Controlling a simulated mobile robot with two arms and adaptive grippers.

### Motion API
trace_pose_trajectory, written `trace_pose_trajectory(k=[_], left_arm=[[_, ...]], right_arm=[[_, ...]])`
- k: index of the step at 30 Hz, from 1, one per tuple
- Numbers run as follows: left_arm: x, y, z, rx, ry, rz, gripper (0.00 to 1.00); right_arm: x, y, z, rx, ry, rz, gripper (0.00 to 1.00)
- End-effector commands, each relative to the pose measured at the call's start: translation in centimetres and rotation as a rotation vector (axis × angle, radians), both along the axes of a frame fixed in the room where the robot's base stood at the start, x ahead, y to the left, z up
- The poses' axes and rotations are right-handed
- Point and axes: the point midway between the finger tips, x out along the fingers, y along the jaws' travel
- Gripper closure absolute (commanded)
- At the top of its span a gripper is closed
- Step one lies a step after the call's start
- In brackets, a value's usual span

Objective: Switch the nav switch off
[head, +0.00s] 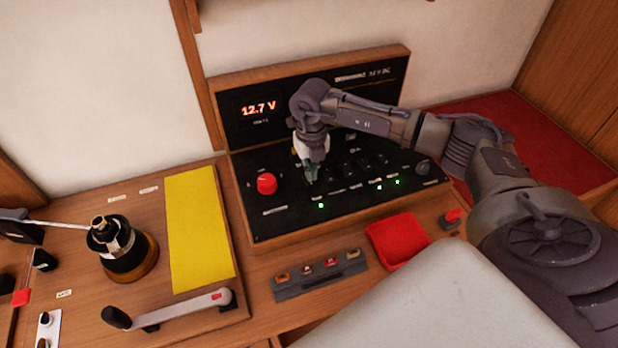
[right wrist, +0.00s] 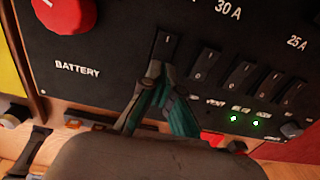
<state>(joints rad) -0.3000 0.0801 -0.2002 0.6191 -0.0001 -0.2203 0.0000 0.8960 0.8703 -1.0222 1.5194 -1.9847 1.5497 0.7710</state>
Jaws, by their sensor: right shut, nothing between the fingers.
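The black switch panel (head: 350,205) stands tilted on the wooden counter, with a row of black rocker switches. My right gripper (head: 311,178) is shut and empty, pointing down at the left end of this row. In the right wrist view its fingertips (right wrist: 155,72) are at the lower edge of the leftmost rocker switch (right wrist: 167,46); I cannot tell whether they touch it. More rocker switches (right wrist: 206,66) follow to the right. The small labels are too blurred for me to tell which switch is nav. Green lights (right wrist: 245,120) glow below some switches. My left gripper is out of view.
A red battery knob (head: 266,183) sits left of the switches, below a 12.7 V display (head: 259,108). A yellow sheet (head: 198,228), a winch (head: 122,250) and a lever (head: 170,310) are at left.

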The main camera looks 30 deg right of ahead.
Motion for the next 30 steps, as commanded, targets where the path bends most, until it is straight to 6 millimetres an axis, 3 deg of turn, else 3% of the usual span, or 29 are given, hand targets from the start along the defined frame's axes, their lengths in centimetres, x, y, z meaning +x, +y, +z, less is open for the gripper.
trace_pose_trajectory(k=[30], left_arm=[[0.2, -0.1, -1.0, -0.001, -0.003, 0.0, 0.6]], right_arm=[[0.0, 0.0, -1.3, 0.0, 0.0, 0.0, 1.0]])
